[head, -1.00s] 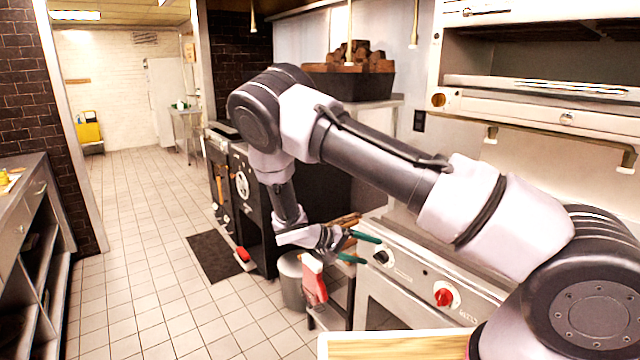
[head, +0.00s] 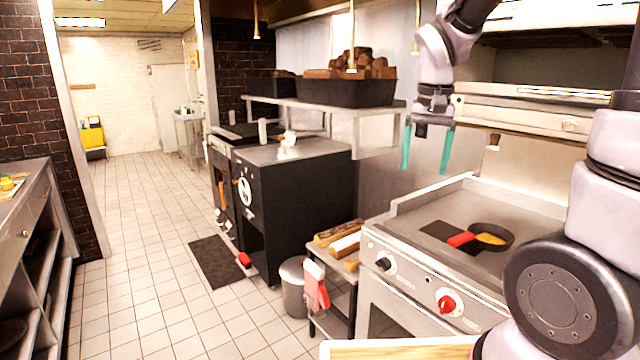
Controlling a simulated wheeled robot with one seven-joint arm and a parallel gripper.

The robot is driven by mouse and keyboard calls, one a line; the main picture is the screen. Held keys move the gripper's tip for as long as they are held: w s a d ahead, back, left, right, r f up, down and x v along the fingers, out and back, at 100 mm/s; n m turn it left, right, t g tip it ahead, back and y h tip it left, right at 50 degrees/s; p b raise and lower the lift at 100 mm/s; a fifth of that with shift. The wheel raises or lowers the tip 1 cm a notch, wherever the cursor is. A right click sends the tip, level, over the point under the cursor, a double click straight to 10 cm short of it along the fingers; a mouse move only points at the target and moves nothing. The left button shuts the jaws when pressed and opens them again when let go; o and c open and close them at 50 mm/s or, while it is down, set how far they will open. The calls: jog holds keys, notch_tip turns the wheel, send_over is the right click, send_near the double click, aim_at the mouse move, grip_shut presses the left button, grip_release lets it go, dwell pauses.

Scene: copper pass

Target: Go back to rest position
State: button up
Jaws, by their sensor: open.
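My gripper (head: 427,162) hangs in the air above the back left part of the steel griddle, at the upper right of the head view. Its two teal fingers point down and stand apart, with nothing between them. My arm folds up on the right side of the picture, and its upper part leaves the frame at the top.
A pan with a red handle (head: 489,237) and yellow food in it sits on the griddle (head: 425,208). A shelf of firewood (head: 338,238) and a metal bin (head: 293,287) stand left of it. A black oven unit (head: 300,200) is behind. The tiled floor (head: 150,260) is open.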

jog(key=s+d+r+t+y, duration=0.2)
jog(key=s+r+t, duration=0.3)
jog(key=s+r, duration=0.5)
jog(key=shift+s+d+r+t, duration=0.2)
jog(key=shift+s+d+t, duration=0.15)
jog(key=shift+s, duration=0.45)
